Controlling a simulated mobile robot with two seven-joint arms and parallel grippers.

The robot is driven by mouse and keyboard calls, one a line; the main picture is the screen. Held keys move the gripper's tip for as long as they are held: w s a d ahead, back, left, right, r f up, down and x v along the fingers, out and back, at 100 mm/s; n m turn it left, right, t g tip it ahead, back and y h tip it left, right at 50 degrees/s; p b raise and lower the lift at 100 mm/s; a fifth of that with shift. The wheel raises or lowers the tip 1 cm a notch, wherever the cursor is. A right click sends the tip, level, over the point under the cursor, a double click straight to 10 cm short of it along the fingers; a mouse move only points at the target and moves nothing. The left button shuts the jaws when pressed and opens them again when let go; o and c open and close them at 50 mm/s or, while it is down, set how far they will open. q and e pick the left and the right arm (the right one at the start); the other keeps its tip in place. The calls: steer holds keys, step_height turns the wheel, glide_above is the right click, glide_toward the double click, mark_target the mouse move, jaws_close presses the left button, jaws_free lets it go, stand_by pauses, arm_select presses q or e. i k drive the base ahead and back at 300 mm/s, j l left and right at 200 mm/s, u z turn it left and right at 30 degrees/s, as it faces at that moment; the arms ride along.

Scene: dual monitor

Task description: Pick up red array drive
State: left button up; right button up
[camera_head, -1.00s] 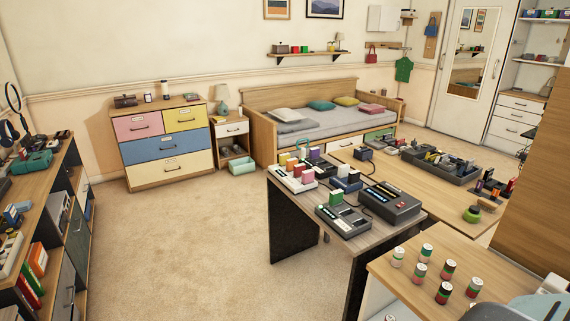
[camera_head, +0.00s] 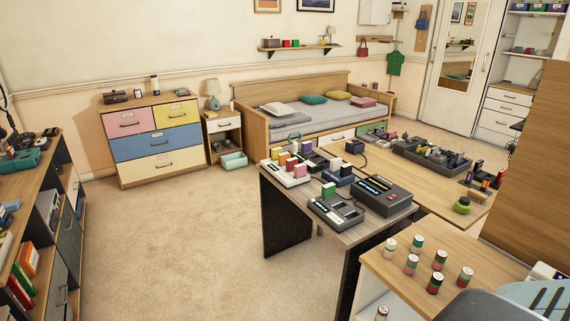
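I cannot tell for certain which item is the red array drive. Several small coloured blocks, including orange, pink, white and green ones, stand in and around a pale device (camera_head: 287,178) on the small wooden table (camera_head: 262,190). A grey device (camera_head: 335,210) with a green block upright in it and a larger dark device (camera_head: 382,194) share that table. A long dark tray (camera_head: 432,162) of assorted items and a small dark rack (camera_head: 480,184) with reddish and dark pieces are on the longer table behind. Neither of my grippers shows in the view.
Several cans (camera_head: 415,241) stand on a wooden surface at lower right, beside a tall wooden panel (camera_head: 535,170). A blue-grey object fills the bottom right corner. A cluttered shelf unit (camera_head: 62,215) lines the left. The carpet (camera_head: 190,240) between is clear.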

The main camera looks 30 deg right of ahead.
mark_target(290, 163)
steer(key=i+l+z, duration=0.1)
steer(key=i+z, duration=0.4)
steer(key=z, duration=0.15)
steer(key=i+z, duration=0.35)
steer(key=i+j+z, duration=0.1)
steer(key=i, duration=0.25)
steer(key=i+j, duration=0.15)
steer(key=i, duration=0.25)
steer(key=i+j+z, duration=0.15)
steer(key=i, duration=0.2)
